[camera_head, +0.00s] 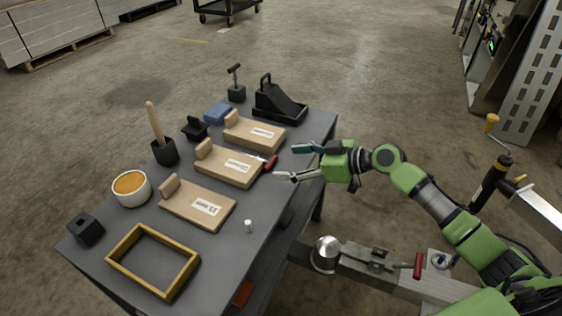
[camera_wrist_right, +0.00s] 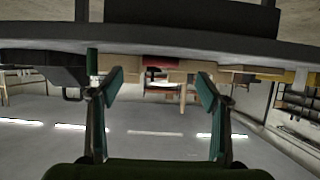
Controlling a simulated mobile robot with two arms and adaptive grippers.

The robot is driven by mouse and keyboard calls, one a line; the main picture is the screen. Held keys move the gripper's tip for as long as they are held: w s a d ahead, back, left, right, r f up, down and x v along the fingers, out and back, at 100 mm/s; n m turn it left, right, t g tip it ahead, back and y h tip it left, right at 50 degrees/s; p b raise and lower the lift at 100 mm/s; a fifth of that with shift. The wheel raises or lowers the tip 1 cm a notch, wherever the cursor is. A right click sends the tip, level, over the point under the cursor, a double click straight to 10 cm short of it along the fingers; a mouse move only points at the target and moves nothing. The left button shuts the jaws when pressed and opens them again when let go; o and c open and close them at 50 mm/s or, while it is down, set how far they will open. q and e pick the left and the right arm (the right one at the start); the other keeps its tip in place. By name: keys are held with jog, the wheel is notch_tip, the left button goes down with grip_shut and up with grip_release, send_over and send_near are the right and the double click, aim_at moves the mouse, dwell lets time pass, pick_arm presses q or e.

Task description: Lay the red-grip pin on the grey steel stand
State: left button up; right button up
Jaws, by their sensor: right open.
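The pin's red grip (camera_head: 271,162) shows at the right side of the grey steel stand (camera_head: 275,205), beside the middle wooden block. Its thin pale shaft points left and is partly hidden. I cannot tell whether it touches the block. My right gripper (camera_head: 286,162) is open at the stand's right edge, its fingers spread just right of the red grip. In the right wrist view the picture is upside down; a red patch, likely the grip (camera_wrist_right: 163,63), shows between the open fingers (camera_wrist_right: 158,88), with nothing held. My left gripper is not in view.
Wooden blocks (camera_head: 199,204), a yellow frame (camera_head: 122,244), a white tub (camera_head: 131,187), a black wedge (camera_head: 281,101) and a small white cylinder (camera_head: 248,226) stand on the top. A trailer coupling with a red lever (camera_head: 418,265) lies below right.

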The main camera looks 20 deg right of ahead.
jog(key=v, duration=0.8)
jog(key=shift+s, duration=0.15)
